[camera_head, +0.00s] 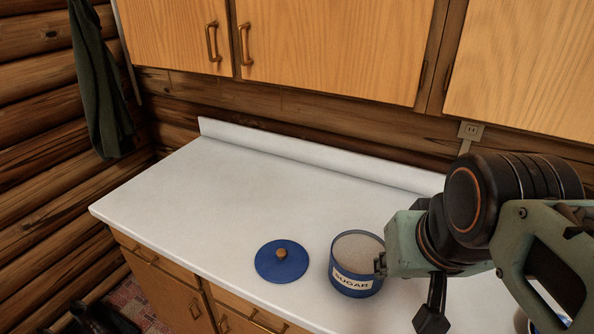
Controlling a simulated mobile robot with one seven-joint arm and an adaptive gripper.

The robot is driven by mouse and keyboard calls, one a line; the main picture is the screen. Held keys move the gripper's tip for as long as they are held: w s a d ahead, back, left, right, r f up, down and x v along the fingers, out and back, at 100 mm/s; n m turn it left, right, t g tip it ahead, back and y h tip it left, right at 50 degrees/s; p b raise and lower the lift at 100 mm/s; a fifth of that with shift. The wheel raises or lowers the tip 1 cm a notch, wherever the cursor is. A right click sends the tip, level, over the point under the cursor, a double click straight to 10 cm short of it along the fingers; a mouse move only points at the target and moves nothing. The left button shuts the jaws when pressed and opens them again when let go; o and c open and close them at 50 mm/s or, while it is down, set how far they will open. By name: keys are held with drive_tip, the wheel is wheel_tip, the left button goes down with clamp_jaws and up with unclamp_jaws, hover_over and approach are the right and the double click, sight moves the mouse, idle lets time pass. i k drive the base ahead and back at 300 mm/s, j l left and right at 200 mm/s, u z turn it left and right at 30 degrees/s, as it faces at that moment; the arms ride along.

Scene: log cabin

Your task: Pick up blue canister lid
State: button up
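The blue canister lid (281,262) is round, with a brown wooden knob on top. It lies flat, knob up, on the white counter, left of the canister and apart from it. The blue canister (356,280) has a white "SUGAR" label and stands upright without a lid, with pale contents showing. My gripper (407,286) is at the canister's right side in the picture, to the right of the lid and clear of it. Its two dark finger parts appear spread apart with nothing between them. My wrist hides part of the gripper and the counter behind it.
The white counter (230,195) is clear to the left of and behind the lid. A low backsplash (310,155) runs along the rear, with wooden cabinets (330,45) above. Green cloth (98,85) hangs at left. Another blue item (545,312) is partly hidden behind my arm.

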sight(282, 261)
drive_tip(key=i+j, duration=0.15)
drive_tip(key=j, duration=0.25)
drive_tip(key=i+j, duration=0.1)
drive_tip(key=j, duration=0.35)
drive_tip(key=i+j, duration=0.15)
drive_tip(key=j, duration=0.25)
drive_tip(key=i+j, duration=0.1)
drive_tip(key=j, duration=0.3)
drive_tip(key=j+z, duration=0.2)
drive_tip(key=z, duration=0.75)
drive_tip(key=k+z, duration=0.15)
drive_tip(key=z, duration=0.75)
drive_tip(key=i+j, duration=0.15)
